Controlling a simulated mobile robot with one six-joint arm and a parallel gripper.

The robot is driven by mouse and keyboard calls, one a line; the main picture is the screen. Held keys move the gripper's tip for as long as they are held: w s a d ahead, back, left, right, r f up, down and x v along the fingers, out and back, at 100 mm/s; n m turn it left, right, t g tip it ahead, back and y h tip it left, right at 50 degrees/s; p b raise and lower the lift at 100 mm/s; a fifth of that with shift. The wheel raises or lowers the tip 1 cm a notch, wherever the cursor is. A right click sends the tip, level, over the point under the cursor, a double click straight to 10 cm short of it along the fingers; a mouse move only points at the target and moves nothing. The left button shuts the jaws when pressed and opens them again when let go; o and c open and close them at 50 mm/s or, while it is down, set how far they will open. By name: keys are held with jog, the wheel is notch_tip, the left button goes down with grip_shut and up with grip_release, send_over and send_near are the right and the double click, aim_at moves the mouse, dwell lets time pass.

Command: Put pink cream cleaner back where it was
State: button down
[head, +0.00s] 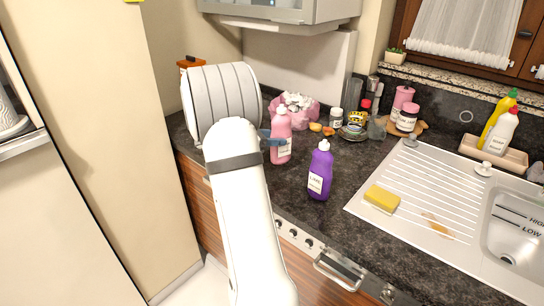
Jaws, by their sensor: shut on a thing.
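The pink cream cleaner (280,152) is a pink bottle with a pale label, upright over the left part of the dark counter. My gripper (274,139) is at its upper left side and shut on it. My white arm covers the area left of the bottle. I cannot tell whether the bottle's base touches the counter or is just above it.
A purple bottle (320,172) stands to the right, near the counter's front. A pink bag (298,108) lies behind, with a saucer (353,133) and jars nearby. The sink (400,215) with a yellow sponge (382,198) is at right. Dark counter (350,165) is clear between.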

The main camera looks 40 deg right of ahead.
aim_at(271, 150)
jog(key=shift+f, duration=2.4)
jog(key=c, duration=0.9)
grip_release()
jog(key=shift+o, duration=0.2)
jog(key=shift+a+r, duration=0.15)
jog(key=shift+r, duration=0.05)
jog(key=v, duration=1.2)
jog(key=s+a+m+t+y, duration=0.3)
jog(key=s+a+m+y, duration=0.3)
jog(key=s+a, duration=0.4)
jog(key=s+a+m+t+y, duration=0.4)
jog(key=s+a+m+y, duration=0.3)
jog(key=a, duration=1.2)
jog(key=s+m, duration=0.1)
jog(key=s, duration=0.3)
jog(key=shift+a+f+y+b, duration=0.2)
jog(key=shift+f+y+b, duration=0.05)
jog(key=shift+y+b, duration=0.1)
